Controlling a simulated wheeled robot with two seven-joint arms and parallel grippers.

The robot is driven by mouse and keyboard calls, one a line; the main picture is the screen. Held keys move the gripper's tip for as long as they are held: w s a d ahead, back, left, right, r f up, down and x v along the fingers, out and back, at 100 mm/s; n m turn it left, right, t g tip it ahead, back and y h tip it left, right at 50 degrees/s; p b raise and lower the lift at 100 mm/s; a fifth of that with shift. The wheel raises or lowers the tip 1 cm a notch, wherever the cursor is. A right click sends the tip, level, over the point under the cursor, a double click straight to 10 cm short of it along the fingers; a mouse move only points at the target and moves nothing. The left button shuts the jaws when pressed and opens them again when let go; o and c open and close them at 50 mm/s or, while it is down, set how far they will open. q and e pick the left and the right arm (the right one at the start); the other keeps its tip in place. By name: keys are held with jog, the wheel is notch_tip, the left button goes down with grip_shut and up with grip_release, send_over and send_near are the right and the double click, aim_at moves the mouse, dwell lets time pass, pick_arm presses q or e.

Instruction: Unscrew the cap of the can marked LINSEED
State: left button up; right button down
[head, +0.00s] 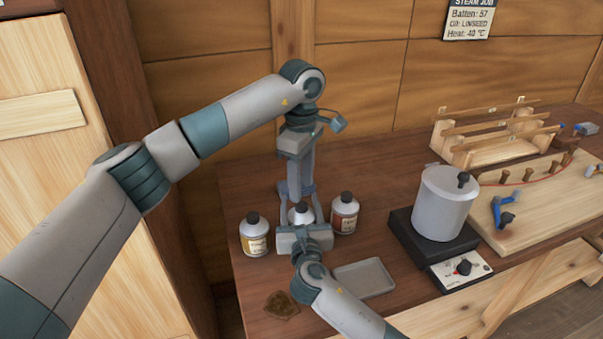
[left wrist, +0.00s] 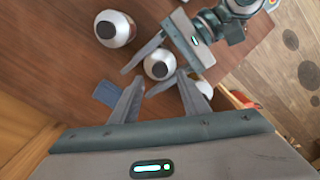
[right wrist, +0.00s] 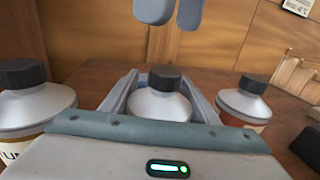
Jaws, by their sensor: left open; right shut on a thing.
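Three white cans with black caps stand upright on the bench: a left can (head: 254,237), a middle can (head: 301,216) and a right can (head: 344,214). The middle can's label is hidden and the other labels are too small or cut off to read, so I cannot tell which says LINSEED. My right gripper (right wrist: 158,84) is shut around the middle can's body, below its black cap (right wrist: 164,76). My left gripper (left wrist: 158,82) points down, open and empty, above that cap. Its fingertips show apart from the cap in the right wrist view.
A grey tray (head: 364,279) and a brown patch (head: 281,306) lie in front. A pot (head: 443,203) stands on a hot plate (head: 459,268) to the right, with a wooden jig (head: 495,140) behind. The outer cans stand close beside my right gripper.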

aim_at(302, 205)
pick_arm(q)
jog(key=m, duration=0.1)
jog(key=r+m, duration=0.1)
jog(key=m, duration=0.3)
jog(key=shift+r, duration=0.35)
jog(key=m, duration=0.2)
jog(key=r+m, duration=0.1)
jog(key=m, duration=0.1)
jog(key=shift+r, duration=0.1)
jog(key=shift+f, duration=4.05)
grip_shut()
